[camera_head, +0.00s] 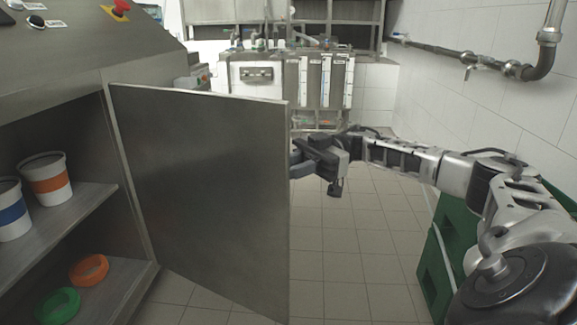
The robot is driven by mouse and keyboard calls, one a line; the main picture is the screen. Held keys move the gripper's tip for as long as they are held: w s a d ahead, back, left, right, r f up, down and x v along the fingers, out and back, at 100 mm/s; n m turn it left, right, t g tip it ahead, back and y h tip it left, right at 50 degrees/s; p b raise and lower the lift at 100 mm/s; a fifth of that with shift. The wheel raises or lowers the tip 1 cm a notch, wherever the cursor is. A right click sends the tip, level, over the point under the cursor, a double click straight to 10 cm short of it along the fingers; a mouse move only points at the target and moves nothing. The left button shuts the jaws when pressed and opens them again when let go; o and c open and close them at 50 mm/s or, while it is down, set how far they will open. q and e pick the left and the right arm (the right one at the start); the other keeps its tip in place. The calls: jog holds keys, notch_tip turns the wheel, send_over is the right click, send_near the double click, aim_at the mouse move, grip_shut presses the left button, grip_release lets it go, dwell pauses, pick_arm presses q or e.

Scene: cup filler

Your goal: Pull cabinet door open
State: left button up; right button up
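The metal cabinet door (205,190) stands wide open, swung out from the cabinet (85,85) on the left, so the shelves inside show. My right gripper (300,160) is at the door's free edge, at about its upper middle. The fingertips are partly hidden at the edge, so I cannot tell whether they grip it or only touch it. My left gripper is not in view.
Inside the cabinet are a cup with an orange band (46,180), a cup with a blue band (12,210), an orange ring (89,269) and a green ring (58,305). Green crates (445,245) stand at right. Tiled floor (350,245) is clear between door and crates.

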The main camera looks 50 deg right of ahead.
aim_at(289, 179)
jog(key=s+a+r, duration=0.1)
jog(key=s+a, duration=0.1)
jog(key=s+a+r+p, duration=0.1)
jog(key=s+a, duration=0.1)
jog(key=s+a+r, duration=0.1)
jog(key=s+a, duration=0.1)
jog(key=shift+s, duration=0.1)
jog(key=shift+s+a, duration=0.15)
jog(key=shift+s, duration=0.05)
jog(key=shift+s+a+r, duration=0.1)
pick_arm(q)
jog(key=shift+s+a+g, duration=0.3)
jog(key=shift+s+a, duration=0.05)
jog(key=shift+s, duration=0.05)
